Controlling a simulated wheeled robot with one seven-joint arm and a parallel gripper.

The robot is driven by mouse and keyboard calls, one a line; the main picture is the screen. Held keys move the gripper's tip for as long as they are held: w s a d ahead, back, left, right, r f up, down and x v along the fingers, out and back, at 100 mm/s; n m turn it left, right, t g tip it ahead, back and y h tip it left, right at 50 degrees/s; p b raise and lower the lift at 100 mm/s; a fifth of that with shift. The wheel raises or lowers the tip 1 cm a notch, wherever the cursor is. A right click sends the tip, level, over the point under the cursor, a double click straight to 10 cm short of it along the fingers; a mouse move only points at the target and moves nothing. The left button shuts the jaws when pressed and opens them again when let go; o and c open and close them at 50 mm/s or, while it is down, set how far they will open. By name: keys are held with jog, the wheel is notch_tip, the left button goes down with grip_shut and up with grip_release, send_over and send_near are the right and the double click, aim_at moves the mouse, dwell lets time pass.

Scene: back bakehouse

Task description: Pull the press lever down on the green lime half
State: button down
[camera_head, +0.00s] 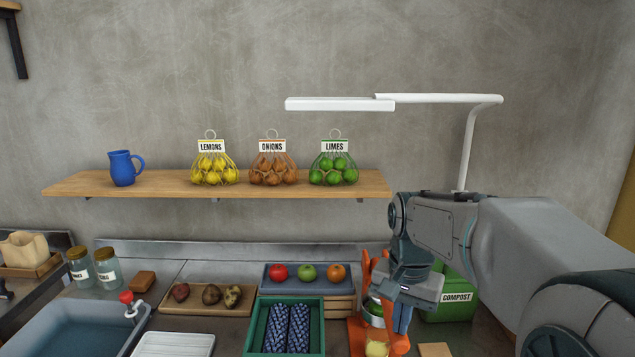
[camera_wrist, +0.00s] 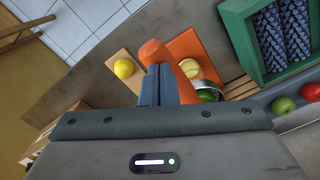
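The orange press (camera_head: 360,335) stands on the counter, partly hidden by my arm; its base also shows in the wrist view (camera_wrist: 212,62). The green lime half (camera_wrist: 206,97) sits in the press's metal cup, partly hidden. A pale yellow thing (camera_wrist: 190,68) is on the press base. My gripper (camera_wrist: 160,70) has its fingers together, close by the lever knob; I cannot tell whether they touch it. It shows in the head view too (camera_head: 402,322).
A green compost bin (camera_head: 457,298) stands right of the press. A green crate (camera_head: 251,335) with dark patterned bundles stands left. Behind is a blue tray (camera_head: 322,288) of fruit. A lemon (camera_wrist: 123,68) lies on a small wooden board (camera_wrist: 118,90) beside the press.

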notch_tip(320, 180, up, 8)
jog(key=p, duration=0.6)
dwell(0.4)
jog(key=s+f+n+t, duration=0.2)
jog(key=s+n, duration=0.1)
jog(key=s, duration=0.4)
jog(key=s+f+n+t, duration=0.1)
jog(key=s+f+n, duration=0.2)
jog(key=s, duration=0.4)
jog(key=shift+s+f+t+b, duration=0.15)
jog(key=shift+t+b, duration=0.2)
jog(key=shift+t, duration=0.05)
